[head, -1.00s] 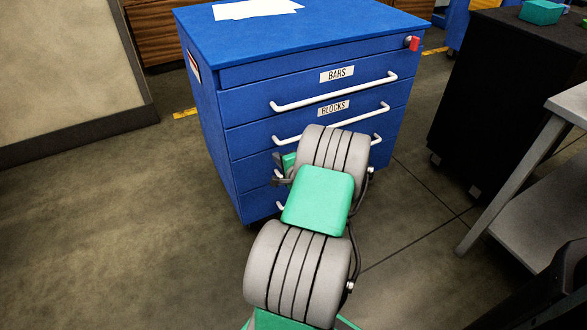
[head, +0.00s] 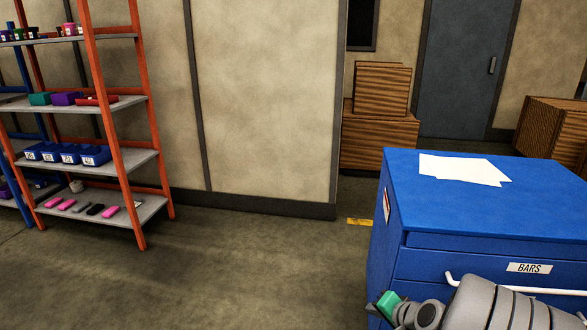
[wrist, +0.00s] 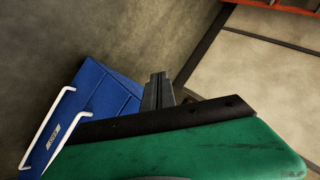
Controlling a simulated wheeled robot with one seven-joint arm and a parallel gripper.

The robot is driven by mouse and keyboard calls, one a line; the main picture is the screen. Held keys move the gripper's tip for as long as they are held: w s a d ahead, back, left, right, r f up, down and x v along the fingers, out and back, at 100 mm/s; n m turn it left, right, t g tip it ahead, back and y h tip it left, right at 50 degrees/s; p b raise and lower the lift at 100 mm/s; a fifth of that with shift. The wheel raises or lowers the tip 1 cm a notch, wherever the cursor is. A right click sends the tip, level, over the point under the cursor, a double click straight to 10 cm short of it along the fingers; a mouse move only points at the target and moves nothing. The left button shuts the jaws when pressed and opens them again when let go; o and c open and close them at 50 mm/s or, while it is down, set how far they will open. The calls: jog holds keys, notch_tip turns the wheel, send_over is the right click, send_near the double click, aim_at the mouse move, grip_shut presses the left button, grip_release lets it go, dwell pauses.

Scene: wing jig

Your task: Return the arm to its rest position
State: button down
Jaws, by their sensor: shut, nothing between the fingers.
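My arm shows at the lower right of the head view, folded in front of the blue drawer cabinet (head: 400,215). My gripper (wrist: 157,90) shows in the wrist view with its dark fingers together and nothing between them. The fingers point out over the floor, beside the cabinet. In the wrist view the cabinet (wrist: 112,92) is at the left, tilted, with white handles. In the head view my arm hides much of the cabinet's front; the top drawer's BARS label stays visible.
An orange-framed shelf rack (head: 122,140) with bins and small parts stands at the left. Wooden crates (head: 380,140) stand behind the cabinet, beside a beige wall panel (head: 262,100). White papers (head: 462,168) lie on the cabinet top. The floor (head: 240,260) between rack and cabinet is clear.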

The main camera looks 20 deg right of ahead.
jog(key=s+a+r+n+g+p, duration=0.1)
jog(key=a+r+n+g+p, duration=0.2)
jog(key=a+r+n+p, duration=0.7)
jog(key=s+a+r+g+p, duration=0.1)
jog(key=s+a+r, duration=0.2)
jog(key=r, duration=0.3)
jog(key=s+a+r+n+g+p, duration=0.1)
jog(key=s+a+r+p, duration=0.1)
jog(key=s+a+r, duration=0.2)
jog(key=s+a+r+g+h+p, duration=0.1)
jog(key=s+a+r+p, duration=0.1)
jog(key=r, duration=0.6)
jog(key=s+a, duration=0.1)
jog(key=a, duration=0.1)
jog(key=shift+s+a+r+n, duration=0.2)
jog(key=shift+a+r+n, duration=0.1)
jog(key=shift+a+r, duration=0.05)
